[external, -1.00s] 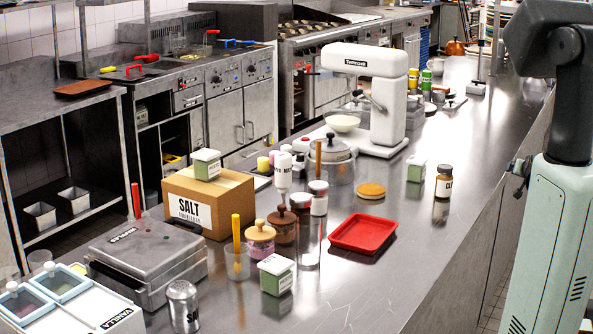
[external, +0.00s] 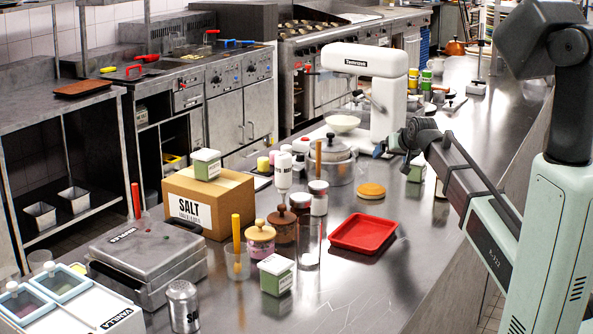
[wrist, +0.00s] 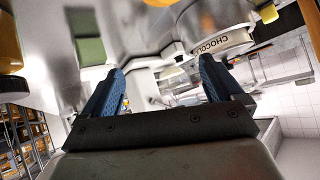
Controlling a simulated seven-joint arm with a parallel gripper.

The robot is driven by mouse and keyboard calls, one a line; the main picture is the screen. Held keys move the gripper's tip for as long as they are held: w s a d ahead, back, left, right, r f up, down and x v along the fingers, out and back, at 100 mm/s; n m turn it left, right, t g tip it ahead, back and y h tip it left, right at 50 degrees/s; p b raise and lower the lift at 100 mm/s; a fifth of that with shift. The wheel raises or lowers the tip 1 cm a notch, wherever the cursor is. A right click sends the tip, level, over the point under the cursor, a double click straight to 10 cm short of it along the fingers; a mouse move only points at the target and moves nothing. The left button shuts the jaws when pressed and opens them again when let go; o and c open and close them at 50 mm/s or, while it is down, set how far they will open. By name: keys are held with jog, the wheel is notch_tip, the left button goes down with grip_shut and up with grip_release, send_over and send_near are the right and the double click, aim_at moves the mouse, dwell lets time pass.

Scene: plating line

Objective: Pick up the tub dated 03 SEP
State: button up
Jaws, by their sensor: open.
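Three white-lidded tubs with green contents show in the external view. One tub (external: 206,164) stands on the cardboard box, one (external: 276,274) stands at the front of the counter, and one (external: 416,172) stands right of the mixer, partly hidden by my arm. I cannot read a date on any label, so I cannot tell which is 03 SEP. My gripper (external: 383,148) is above the counter near the mixer-side tub, apart from it as far as I can see. In the wrist view its blue fingers (wrist: 158,68) are spread and empty. A green block-like thing (wrist: 90,35) shows beyond the left finger.
The white mixer (external: 362,90) stands close behind my gripper. The lidded pot (external: 331,160), wooden lid (external: 371,190) and red tray (external: 363,233) lie nearby. The salt box (external: 207,205) and several jars crowd the left. The counter right of the tray is clear.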

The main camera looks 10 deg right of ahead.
jog(key=s+a+r+n+g+y, duration=0.1)
jog(key=s+a, duration=0.3)
jog(key=a, duration=0.5)
jog(key=s+a+r+n+g+y, duration=0.15)
jog(key=s+a, duration=0.35)
jog(key=a, duration=0.5)
jog(key=n+g, duration=0.4)
jog(key=n, duration=0.3)
send_near(277, 262)
jog(key=shift+h, duration=0.25)
jog(key=shift+a+x, duration=0.1)
jog(key=shift+x, duration=2.65)
jog(key=shift+a+x, duration=0.15)
jog(key=shift+x, duration=2.55)
jog(key=shift+s, duration=0.1)
jog(key=c, duration=1.2)
jog(key=shift+r, duration=0.1)
